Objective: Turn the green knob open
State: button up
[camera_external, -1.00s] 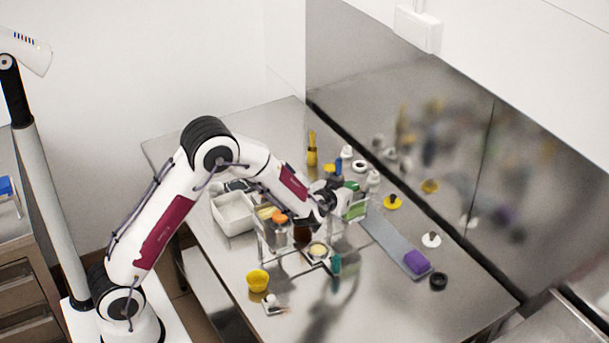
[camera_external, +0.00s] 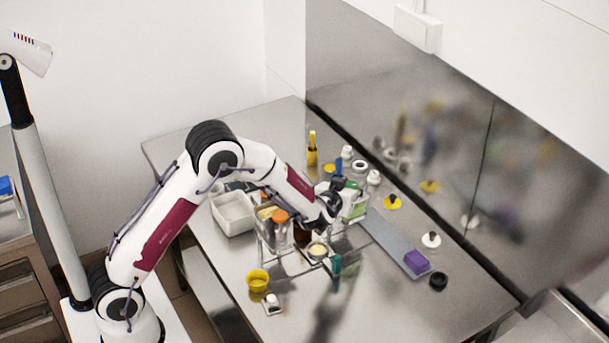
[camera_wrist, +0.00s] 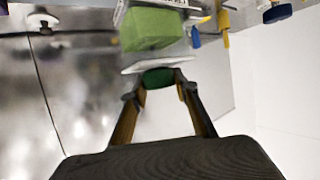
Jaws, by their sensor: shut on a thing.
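The green knob (camera_wrist: 158,77) is dark green and shows in the wrist view between the fingertips of my gripper (camera_wrist: 160,87). It sits against a pale plate (camera_wrist: 190,61). My gripper is shut on the knob, with a finger on each side. A lighter green block (camera_wrist: 150,28) is just beyond the plate. In the external view my gripper (camera_external: 343,198) is at the middle of the bench, beside the light green block (camera_external: 358,208); the fingertips and knob are too small there to tell their contact.
A white bin (camera_external: 233,225) and a rack with orange-capped bottles (camera_external: 280,217) stand left of my gripper. A grey strip with a purple block (camera_external: 417,262) lies to the right. A yellow cup (camera_external: 257,281) stands in front. The front right bench is mostly clear.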

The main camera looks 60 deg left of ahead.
jog(key=shift+r+n+g+y, duration=0.15)
jog(key=shift+n+g+y, duration=0.6)
jog(key=shift+n, duration=0.35)
jog(key=o, duration=1.1)
jog(key=shift+s+d+r, duration=0.1)
jog(key=shift+s+d, duration=0.2)
jog(key=shift+d, duration=0.05)
jog(key=v, duration=1.1)
